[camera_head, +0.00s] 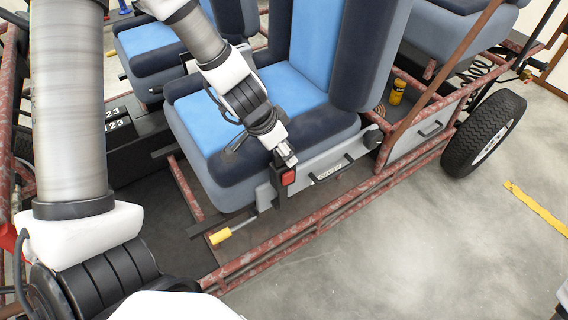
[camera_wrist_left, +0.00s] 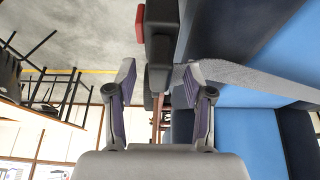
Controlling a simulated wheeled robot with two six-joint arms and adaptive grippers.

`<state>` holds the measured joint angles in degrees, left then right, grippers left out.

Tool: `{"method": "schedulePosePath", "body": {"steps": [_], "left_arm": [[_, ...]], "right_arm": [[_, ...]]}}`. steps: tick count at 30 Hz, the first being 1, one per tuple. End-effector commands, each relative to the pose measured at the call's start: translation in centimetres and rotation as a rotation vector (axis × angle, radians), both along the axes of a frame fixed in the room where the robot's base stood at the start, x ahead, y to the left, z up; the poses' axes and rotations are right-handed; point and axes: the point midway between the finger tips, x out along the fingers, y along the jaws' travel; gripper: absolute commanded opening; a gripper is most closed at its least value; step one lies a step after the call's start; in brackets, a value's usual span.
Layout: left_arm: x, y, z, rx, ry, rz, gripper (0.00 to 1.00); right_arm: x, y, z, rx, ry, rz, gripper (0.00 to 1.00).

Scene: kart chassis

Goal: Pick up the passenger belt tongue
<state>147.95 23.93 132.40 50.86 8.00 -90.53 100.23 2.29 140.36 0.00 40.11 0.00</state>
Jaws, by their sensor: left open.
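The passenger seat (camera_head: 230,110) is blue and dark navy. At its front right corner stands a black buckle with a red button (camera_head: 288,177). The black buckle body (camera_wrist_left: 160,45) and its red button also show in the left wrist view. A grey belt strap (camera_wrist_left: 255,82) runs from beside the fingers across the seat. My left gripper (camera_head: 285,155) is just above the buckle. In the left wrist view its fingers (camera_wrist_left: 159,80) are apart, with a narrow black part between them. I cannot clearly tell the belt tongue from the buckle. My right gripper is not in view.
A rusty red tube frame (camera_head: 300,226) runs along the seat's near side. A yellow-handled lever (camera_head: 221,236) sticks out below the seat. A yellow canister (camera_head: 397,91) and a wheel (camera_head: 485,135) are to the right. The concrete floor (camera_head: 430,250) at lower right is mostly clear.

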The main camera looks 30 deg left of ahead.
Motion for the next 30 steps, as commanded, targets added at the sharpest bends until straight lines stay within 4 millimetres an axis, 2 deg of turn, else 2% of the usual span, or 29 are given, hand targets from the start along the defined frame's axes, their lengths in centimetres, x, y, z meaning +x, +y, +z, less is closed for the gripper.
{"method": "schedulePosePath", "body": {"steps": [1,8,9,13,14,25,30], "left_arm": [[0.3,-0.1,-1.4,0.001,0.0,0.0,0.52],[0.5,-0.2,-1.1,-0.001,0.0,0.001,0.52],[0.5,-0.2,-1.1,-0.001,0.0,0.001,0.49],[0.4,-0.2,-1.1,-0.001,0.0,0.001,0.03],[0.4,-0.2,-1.1,-0.001,0.001,0.001,0.0],[0.5,-0.2,-0.9,0.0,0.0,0.001,0.0],[0.6,-0.2,0.5,0.001,0.001,0.001,0.0]], "right_arm": [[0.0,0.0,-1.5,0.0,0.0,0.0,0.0],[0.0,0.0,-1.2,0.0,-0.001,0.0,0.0],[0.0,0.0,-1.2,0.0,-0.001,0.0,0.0],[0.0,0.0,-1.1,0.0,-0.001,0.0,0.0],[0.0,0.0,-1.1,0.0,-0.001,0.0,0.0],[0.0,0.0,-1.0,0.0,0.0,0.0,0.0],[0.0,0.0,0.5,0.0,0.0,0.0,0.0]]}}
